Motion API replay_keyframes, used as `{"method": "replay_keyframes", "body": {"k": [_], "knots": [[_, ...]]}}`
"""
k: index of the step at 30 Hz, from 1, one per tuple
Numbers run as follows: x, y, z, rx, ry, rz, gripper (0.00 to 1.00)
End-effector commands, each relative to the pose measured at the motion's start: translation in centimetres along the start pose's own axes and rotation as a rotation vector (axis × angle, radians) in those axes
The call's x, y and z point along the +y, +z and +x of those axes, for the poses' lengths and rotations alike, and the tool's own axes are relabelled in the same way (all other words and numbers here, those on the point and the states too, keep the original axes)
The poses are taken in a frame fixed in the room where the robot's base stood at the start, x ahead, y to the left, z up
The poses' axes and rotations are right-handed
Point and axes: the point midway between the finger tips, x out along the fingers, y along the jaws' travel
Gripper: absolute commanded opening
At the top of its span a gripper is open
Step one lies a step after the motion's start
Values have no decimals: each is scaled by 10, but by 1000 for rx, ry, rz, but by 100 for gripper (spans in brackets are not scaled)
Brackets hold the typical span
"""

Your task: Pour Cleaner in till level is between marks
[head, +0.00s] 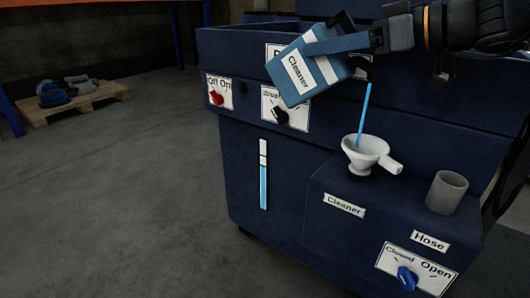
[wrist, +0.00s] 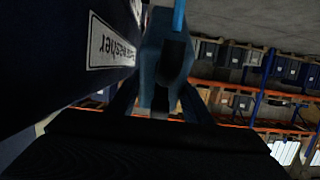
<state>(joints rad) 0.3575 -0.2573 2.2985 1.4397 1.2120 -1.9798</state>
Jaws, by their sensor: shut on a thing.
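My gripper (head: 322,44) is shut on the blue Cleaner jug (head: 291,79), which has a white label and is held tilted above the machine. A thin blue stream (head: 366,108) falls from the jug's spout into the white funnel (head: 367,150) above the "Cleaner" label. The upright level gauge (head: 263,186) on the machine's front shows blue in its lower part and white above. The blue top is near a dark line on the gauge; their exact relation is too small to tell. In the wrist view the jug (wrist: 175,62) sits between my fingers, with the stream at the top.
The dark blue machine (head: 240,140) has a red Off/On knob (head: 216,97), a black knob (head: 280,115) and a blue Closed/Open valve knob (head: 406,278). A grey cup-shaped hose holder (head: 447,192) stands right of the funnel. A pallet (head: 75,101) lies at the far left; the floor between is clear.

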Motion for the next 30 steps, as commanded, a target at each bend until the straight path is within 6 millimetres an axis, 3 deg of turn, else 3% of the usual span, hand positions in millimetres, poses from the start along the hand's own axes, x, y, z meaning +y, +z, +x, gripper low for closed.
{"method": "replay_keyframes", "body": {"k": [30], "knots": [[1, 2, 0, 33, 1, -2, 0]]}}
